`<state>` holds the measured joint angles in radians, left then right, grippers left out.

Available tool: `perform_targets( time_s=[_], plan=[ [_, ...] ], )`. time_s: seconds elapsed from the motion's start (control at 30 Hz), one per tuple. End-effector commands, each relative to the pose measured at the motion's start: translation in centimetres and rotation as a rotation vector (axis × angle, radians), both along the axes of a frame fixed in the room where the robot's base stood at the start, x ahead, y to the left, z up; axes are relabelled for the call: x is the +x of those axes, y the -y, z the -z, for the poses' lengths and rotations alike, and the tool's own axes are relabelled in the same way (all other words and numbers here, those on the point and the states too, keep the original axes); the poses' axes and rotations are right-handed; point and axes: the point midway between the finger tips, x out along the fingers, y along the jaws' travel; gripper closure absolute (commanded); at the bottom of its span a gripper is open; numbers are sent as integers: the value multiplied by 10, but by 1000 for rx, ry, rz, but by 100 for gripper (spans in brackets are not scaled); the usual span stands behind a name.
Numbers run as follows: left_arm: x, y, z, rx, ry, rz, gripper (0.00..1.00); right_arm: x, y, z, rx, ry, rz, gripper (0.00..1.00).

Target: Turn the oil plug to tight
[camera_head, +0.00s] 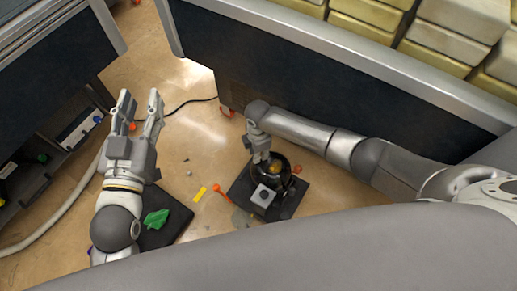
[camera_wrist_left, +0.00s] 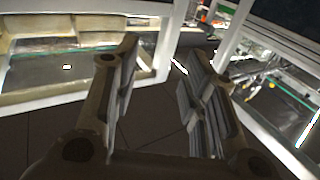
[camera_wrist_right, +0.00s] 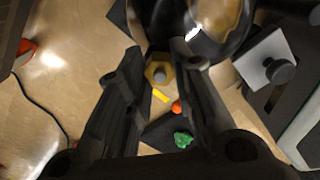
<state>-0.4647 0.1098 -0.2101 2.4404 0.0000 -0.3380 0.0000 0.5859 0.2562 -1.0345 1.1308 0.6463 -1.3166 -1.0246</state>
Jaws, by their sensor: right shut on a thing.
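The pump (camera_head: 284,178) is a glossy dark round body on a black base on the floor, with a grey block on its near side. In the right wrist view, the brass hex oil plug (camera_wrist_right: 159,72) with a grey centre sits beside the dark pump body (camera_wrist_right: 198,40). My right gripper (camera_head: 262,157) reaches down at the pump; in its wrist view its fingertips (camera_wrist_right: 158,64) are either side of the plug, shut on it. The plug's tightness cannot be told. My left gripper (camera_head: 140,100) is open and empty, well left of the pump; its wrist view shows the fingers apart (camera_wrist_left: 160,65).
A dark cabinet panel (camera_head: 330,90) stands behind. A black cable (camera_head: 190,102) crosses the floor.

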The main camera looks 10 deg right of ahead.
Motion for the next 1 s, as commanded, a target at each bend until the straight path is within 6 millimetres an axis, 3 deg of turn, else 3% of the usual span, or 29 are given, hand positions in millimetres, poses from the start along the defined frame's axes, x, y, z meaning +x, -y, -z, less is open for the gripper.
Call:
perform_targets(
  time_s=[0.27, 0.47, 0.7, 1.0],
  plan=[
    [-12, -12, 57, 80, -315, -21, 60, -1, -2, -2, 2, -3, 117, 100],
    [-35, -23, 96, 133, -542, -35, 60, -2, -2, -2, 3, -4, 213, 100],
    [-75, -40, 134, 195, -814, -53, 60, -1, -3, -2, 3, -3, 341, 100],
    [-142, -62, 164, 265, -1156, -76, 60, -1, -2, -2, 3, -3, 533, 100]
  ],
)
